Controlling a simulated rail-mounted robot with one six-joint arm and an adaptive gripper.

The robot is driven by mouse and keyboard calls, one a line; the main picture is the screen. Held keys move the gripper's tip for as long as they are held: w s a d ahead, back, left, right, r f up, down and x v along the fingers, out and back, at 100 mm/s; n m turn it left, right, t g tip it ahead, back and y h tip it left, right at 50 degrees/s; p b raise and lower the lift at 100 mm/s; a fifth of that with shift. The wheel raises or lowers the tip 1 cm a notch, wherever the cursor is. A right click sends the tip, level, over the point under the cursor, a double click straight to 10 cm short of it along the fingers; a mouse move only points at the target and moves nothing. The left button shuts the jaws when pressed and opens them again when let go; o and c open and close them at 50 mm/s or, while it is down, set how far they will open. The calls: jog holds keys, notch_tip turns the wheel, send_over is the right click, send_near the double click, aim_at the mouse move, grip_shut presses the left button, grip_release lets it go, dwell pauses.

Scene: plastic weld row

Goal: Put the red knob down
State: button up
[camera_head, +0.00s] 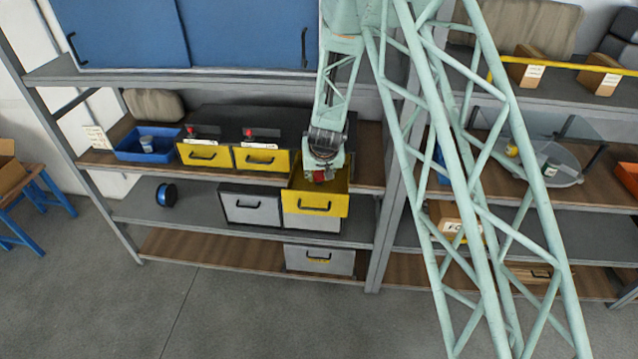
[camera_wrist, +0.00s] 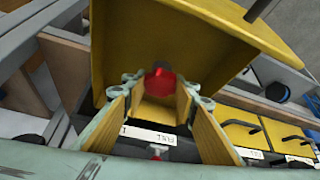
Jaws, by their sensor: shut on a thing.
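The red knob (camera_wrist: 160,83) is between my gripper's fingers in the wrist view. In the head view only a bit of red (camera_head: 318,176) shows at the tip of my gripper (camera_head: 322,178). My gripper (camera_wrist: 160,105) is shut on the knob and points down into the open yellow drawer (camera_head: 314,204), which also shows around the fingertips in the wrist view (camera_wrist: 190,35). Whether the knob touches the drawer floor cannot be told.
Two shut yellow drawers (camera_head: 203,154) (camera_head: 262,159) with red items on top stand to the left. A blue bin (camera_head: 148,145) is further left. Grey drawers (camera_head: 252,205) sit on the shelf below. The open drawer's walls are close around my gripper.

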aim_at(319, 182)
jog(key=shift+f, duration=0.15)
jog(key=shift+f+b, duration=0.3)
jog(key=shift+f, duration=1.45)
jog(key=shift+f, duration=0.15)
jog(key=o, duration=0.8)
jog(key=shift+o, duration=0.2)
jog(key=shift+r, duration=0.25)
jog(key=shift+s+r, duration=0.25)
jog(key=shift+r, duration=0.25)
jog(key=v, duration=1)
jog(key=shift+s+r+p, duration=0.2)
jog(key=shift+r+p, duration=0.15)
jog(key=shift+p, duration=0.05)
jog(key=shift+d, duration=0.1)
